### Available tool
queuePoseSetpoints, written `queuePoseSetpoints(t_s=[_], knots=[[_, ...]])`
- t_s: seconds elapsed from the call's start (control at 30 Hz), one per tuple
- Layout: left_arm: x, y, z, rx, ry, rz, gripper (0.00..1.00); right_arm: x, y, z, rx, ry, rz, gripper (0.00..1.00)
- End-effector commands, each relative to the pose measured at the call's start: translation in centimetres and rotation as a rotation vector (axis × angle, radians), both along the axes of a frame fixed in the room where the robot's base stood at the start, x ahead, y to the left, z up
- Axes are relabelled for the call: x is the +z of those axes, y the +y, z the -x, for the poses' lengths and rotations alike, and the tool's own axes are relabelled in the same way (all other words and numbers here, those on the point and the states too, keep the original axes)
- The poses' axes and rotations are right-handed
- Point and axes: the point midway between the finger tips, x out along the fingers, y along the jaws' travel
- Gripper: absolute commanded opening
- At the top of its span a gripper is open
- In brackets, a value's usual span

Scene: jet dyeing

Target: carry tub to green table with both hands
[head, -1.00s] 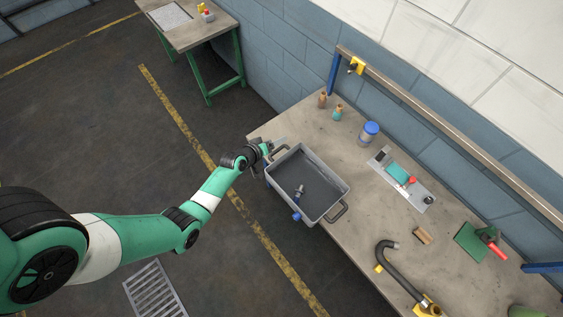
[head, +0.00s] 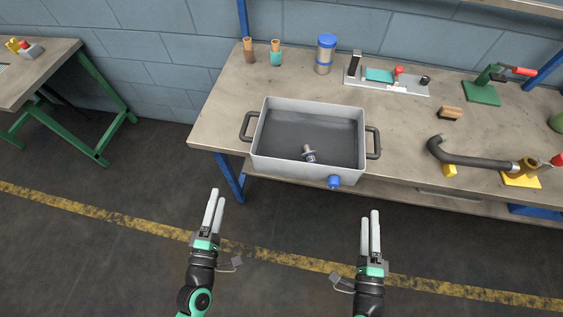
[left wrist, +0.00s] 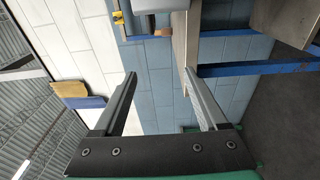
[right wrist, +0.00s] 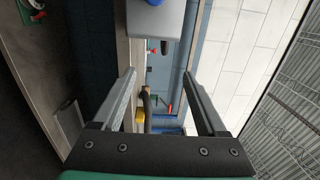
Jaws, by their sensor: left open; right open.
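The grey tub (head: 262,150), open-topped with a dark inside, sits on the workbench. It has a dark left handle (head: 249,126), a dark right handle (head: 373,142) and a blue cap (head: 333,182) on its front. A small metal fitting (head: 309,153) shows on its floor. My left gripper (head: 216,194) is open and empty in front of the bench, below the tub's left side. My right gripper (head: 370,215) is open and empty in front of its right side. Neither touches the tub. Part of the tub shows in the right wrist view (right wrist: 163,20). The green-legged table (head: 58,62) stands at far left.
The green-legged table carries small items. Open floor lies between the tables.

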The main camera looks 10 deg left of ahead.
Motion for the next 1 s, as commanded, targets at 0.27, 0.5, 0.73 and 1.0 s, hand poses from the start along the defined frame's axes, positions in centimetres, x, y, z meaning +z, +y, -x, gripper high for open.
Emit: queuePoseSetpoints(t_s=[0.27,0.5,0.73,1.0], knots=[[-3.9,-2.3,0.4,-0.056,0.014,-0.002,0.75,-4.5,0.0,1.1,0.002,0.028,0.004,0.75],[-3.8,-2.3,0.3,-0.055,0.014,-0.003,0.75,-4.3,0.0,0.9,0.002,0.027,0.004,0.75],[-3.7,-2.2,-2.0,-0.054,0.012,-0.003,0.75,-4.2,0.0,-1.4,0.002,0.024,0.004,0.75],[-3.7,-2.2,-7.4,-0.054,0.012,-0.005,0.75,-4.2,0.0,-6.8,0.002,0.025,0.006,0.75]])
